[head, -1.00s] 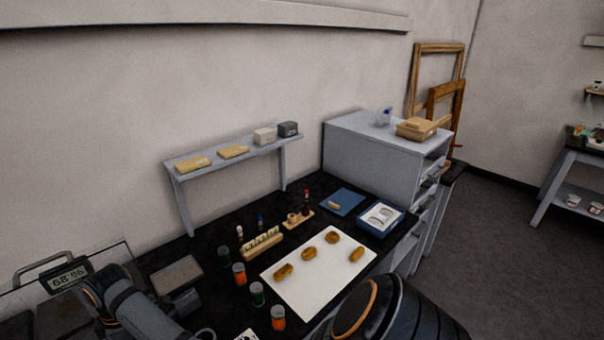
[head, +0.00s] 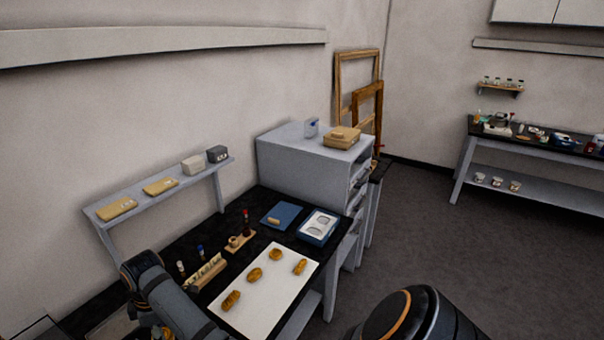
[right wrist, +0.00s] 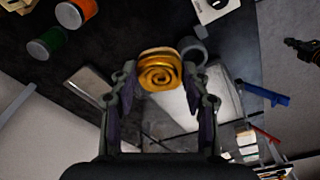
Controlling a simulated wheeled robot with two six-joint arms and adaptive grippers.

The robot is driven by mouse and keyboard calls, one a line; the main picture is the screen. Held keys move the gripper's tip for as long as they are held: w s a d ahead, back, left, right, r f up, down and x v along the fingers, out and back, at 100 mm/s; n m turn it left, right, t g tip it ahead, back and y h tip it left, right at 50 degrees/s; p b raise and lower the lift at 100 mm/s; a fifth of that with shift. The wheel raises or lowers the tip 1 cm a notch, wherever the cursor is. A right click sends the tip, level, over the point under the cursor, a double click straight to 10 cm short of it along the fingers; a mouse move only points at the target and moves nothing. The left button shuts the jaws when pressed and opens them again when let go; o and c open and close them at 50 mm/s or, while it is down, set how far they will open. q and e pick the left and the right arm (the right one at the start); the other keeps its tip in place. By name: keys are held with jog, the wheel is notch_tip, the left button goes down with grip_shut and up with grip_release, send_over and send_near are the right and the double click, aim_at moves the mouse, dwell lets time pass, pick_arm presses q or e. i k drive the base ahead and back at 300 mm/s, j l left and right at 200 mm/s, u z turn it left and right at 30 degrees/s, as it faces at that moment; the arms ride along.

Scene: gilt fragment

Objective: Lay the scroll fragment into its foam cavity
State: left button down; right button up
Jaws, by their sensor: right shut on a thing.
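A golden rolled scroll fragment (right wrist: 160,70) with a spiral end shows in the right wrist view. My right gripper (right wrist: 160,80) is shut on it, one finger on each side. That gripper is outside the head view, where only a dark part of my right arm shows at the bottom. A blue-rimmed case (head: 303,233) with pale foam and rounded cavities lies at the table's far right corner. Several other golden pieces, one of them this piece (head: 254,275), lie apart on a white board (head: 285,300).
A blue mat (head: 287,210) with a small pale piece lies left of the case. A vial rack (head: 205,272) and a small wooden stand (head: 239,241) stand behind the board. A grey cabinet (head: 300,160) rises behind the case. Open floor lies to the right.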

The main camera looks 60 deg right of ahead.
aim_at(323, 221)
jog(key=z, duration=1.85)
jog(key=k+l, duration=0.05)
